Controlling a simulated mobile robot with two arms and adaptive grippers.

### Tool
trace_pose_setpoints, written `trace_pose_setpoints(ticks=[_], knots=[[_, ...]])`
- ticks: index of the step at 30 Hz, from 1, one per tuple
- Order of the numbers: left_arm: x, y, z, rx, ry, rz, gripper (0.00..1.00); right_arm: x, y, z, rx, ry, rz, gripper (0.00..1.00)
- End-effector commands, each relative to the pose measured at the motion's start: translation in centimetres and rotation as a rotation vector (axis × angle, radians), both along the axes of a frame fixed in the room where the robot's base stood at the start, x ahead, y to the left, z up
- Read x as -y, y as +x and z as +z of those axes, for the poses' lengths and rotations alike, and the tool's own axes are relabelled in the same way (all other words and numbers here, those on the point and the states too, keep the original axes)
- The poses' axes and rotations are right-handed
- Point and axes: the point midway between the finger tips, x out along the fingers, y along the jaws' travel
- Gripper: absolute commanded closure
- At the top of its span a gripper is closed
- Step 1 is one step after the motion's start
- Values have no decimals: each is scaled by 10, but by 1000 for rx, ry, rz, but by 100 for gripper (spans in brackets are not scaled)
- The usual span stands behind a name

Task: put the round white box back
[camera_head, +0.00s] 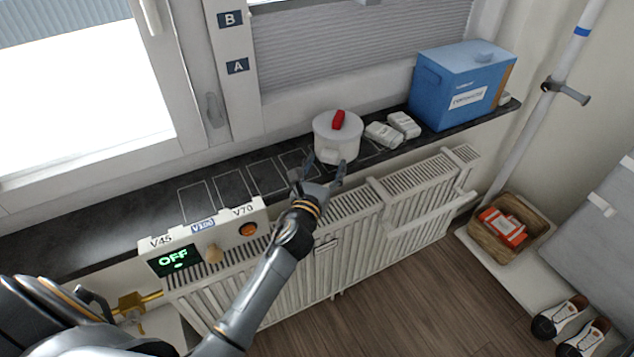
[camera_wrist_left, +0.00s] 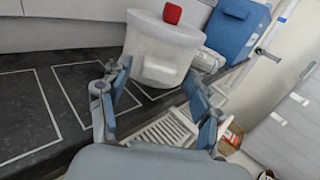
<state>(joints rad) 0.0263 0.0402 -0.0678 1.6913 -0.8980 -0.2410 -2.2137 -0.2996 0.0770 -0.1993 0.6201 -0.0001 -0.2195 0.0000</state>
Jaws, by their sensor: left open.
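The round white box (camera_head: 336,139) with a red knob on its lid stands upright on the dark window sill (camera_head: 150,199). My left gripper (camera_head: 326,165) is open in front of the box, its fingers pointing toward it. In the left wrist view the box (camera_wrist_left: 157,52) is ahead of the open fingers of my gripper (camera_wrist_left: 158,98), with a small block-like handle on its near side. I cannot tell whether the fingers touch it. White outlined rectangles are marked on the sill to the left of the box. My right gripper is not in view.
Two small white packs (camera_head: 393,129) lie right of the box, then a blue box (camera_head: 458,84). A radiator (camera_head: 340,225) and a control panel (camera_head: 205,243) reading OFF are below the sill. A wicker basket (camera_head: 509,228) stands right. The sill's left part is clear.

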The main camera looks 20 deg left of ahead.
Motion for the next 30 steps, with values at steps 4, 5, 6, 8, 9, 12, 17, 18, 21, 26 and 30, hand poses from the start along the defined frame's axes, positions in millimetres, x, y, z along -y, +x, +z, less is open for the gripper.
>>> trace_pose_setpoints(ticks=[4, 5, 6, 8, 9, 12, 17, 18, 21, 26, 30], knots=[[5, -36, -1, -2, 0, -2, 36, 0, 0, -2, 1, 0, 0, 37], [5, -42, -2, -2, 1, -1, 36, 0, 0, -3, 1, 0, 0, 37], [6, -50, -2, -2, 2, -1, 36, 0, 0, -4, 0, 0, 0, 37], [7, -61, -2, -2, 1, 0, 36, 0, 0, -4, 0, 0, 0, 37], [8, -68, -2, -2, 0, 0, 36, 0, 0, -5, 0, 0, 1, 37], [10, -80, -1, -1, 1, 0, 36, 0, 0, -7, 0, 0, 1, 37], [11, -89, 0, 0, 1, 0, 36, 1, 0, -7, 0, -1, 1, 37], [11, -89, 0, 1, 1, 0, 36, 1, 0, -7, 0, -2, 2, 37], [11, -90, 1, 1, 1, 0, 36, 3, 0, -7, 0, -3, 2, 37], [12, -89, -14, -23, -44, -4, 36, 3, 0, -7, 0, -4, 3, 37], [18, -95, -92, -150, -321, 2, 36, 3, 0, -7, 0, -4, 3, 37]])
